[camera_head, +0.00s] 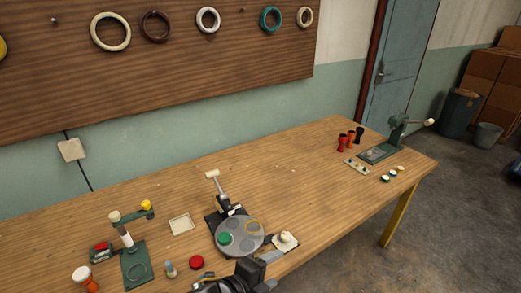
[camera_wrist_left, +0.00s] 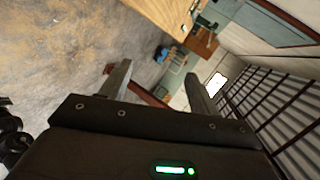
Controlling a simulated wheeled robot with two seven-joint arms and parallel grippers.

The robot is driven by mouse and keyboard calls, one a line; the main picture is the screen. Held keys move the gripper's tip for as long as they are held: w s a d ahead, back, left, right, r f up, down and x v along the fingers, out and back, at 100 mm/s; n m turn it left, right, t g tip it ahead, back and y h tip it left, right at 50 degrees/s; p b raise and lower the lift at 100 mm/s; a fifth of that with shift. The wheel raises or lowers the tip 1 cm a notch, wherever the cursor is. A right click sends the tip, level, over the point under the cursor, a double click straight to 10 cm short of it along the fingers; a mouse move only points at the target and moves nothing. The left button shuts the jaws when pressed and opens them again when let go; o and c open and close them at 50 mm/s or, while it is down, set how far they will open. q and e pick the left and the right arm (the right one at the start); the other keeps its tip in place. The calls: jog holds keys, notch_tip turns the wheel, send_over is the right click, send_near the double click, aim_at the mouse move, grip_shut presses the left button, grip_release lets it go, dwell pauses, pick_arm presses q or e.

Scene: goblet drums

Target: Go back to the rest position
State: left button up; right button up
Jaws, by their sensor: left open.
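My left gripper (camera_head: 274,268) is at the table's front edge in the head view, in front of the round grey plate. In the left wrist view my left gripper (camera_wrist_left: 156,76) has its two fingers apart, with nothing between them. My right gripper does not show. Goblet-shaped drums stand upright at the far right of the table: a red one (camera_head: 342,143), an orange one (camera_head: 351,139) and a black one (camera_head: 360,135). An orange drum with a pale top (camera_head: 82,276) is at the front left.
The wooden table (camera_head: 290,175) is clear in its middle. A grey turntable (camera_head: 239,236) carries a green disc (camera_head: 224,239). A green stand (camera_head: 135,265) is left, a green press (camera_head: 392,138) right. A red disc (camera_head: 196,262) lies near the front. Rings hang on the wall board (camera_head: 170,60).

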pick_arm(q)
jog(key=s+a+f+n+g+y, duration=0.1)
jog(key=s+a+f+n+y, duration=0.2)
jog(key=a+f+n, duration=0.35)
jog(key=s+a+f+n+y, duration=0.3)
jog(key=a+n, duration=0.5)
jog(key=a, duration=0.1)
jog(key=s+a+f+n+g+y, duration=0.2)
jog(key=s+a+f+n, duration=0.15)
jog(key=s+a, duration=0.25)
jog(key=s+a+f+n+g+y, duration=0.1)
jog(key=s+a+f+n+g, duration=0.15)
jog(key=s+a+n, duration=0.3)
jog(key=s+f+g, duration=0.1)
jog(key=s+f, duration=0.2)
jog(key=f, duration=2.5)
jog(key=s+a+f+g, duration=0.1)
jog(key=s+a+f, duration=0.1)
jog(key=s+f, duration=1.1)
jog(key=shift+s+a+f+m, duration=0.2)
jog(key=shift+s+a+m, duration=0.25)
jog(key=shift+s, duration=0.7)
